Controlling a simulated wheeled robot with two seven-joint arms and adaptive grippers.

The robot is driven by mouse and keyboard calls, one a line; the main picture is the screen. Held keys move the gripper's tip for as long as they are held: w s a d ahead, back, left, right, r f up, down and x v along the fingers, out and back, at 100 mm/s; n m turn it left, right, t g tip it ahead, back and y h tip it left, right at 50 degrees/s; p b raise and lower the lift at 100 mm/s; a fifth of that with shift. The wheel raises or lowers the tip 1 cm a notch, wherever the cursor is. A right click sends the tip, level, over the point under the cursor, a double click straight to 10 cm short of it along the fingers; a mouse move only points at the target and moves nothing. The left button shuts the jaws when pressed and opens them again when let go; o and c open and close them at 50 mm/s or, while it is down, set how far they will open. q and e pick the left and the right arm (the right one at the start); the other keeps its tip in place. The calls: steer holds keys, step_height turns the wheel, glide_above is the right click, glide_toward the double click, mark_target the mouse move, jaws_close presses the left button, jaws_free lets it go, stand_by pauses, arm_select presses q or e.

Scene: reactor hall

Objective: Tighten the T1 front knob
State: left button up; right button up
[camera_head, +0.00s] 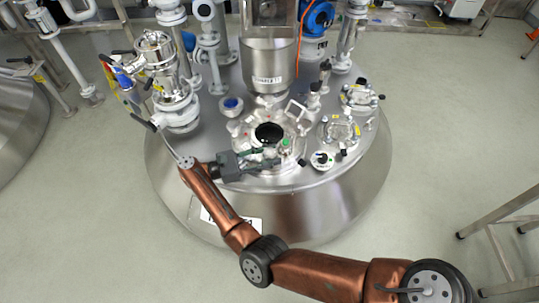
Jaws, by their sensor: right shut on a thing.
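The steel reactor vessel (330,205) fills the middle of the head view. Its round manway with a dark opening (268,133) sits on the lid, ringed by clamps and knobs. My right gripper (277,158) lies at the front edge of this manway, its dark fingers pointing right. It is shut on a front knob, which is small and mostly hidden between the fingers. My right arm reaches in from the lower right and bends back at the wrist. I cannot read a T1 label. My left gripper is out of view.
A steel cylinder (269,65) stands behind the manway. A valve assembly (165,80) rises at the left of the lid. Flanged ports (338,131) and a round gauge-like fitting (322,160) are close on the right. A metal frame (500,240) stands at the right; the floor between is clear.

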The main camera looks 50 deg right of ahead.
mark_target(270, 152)
steer(key=shift+d+r+m+g+y, duration=0.1)
steer(key=shift+r+m+g+y, duration=0.15)
steer(key=shift+m+g, duration=0.25)
steer(key=o, duration=1.2)
steer(key=shift+f, duration=0.15)
step_height(270, 152, up, 10)
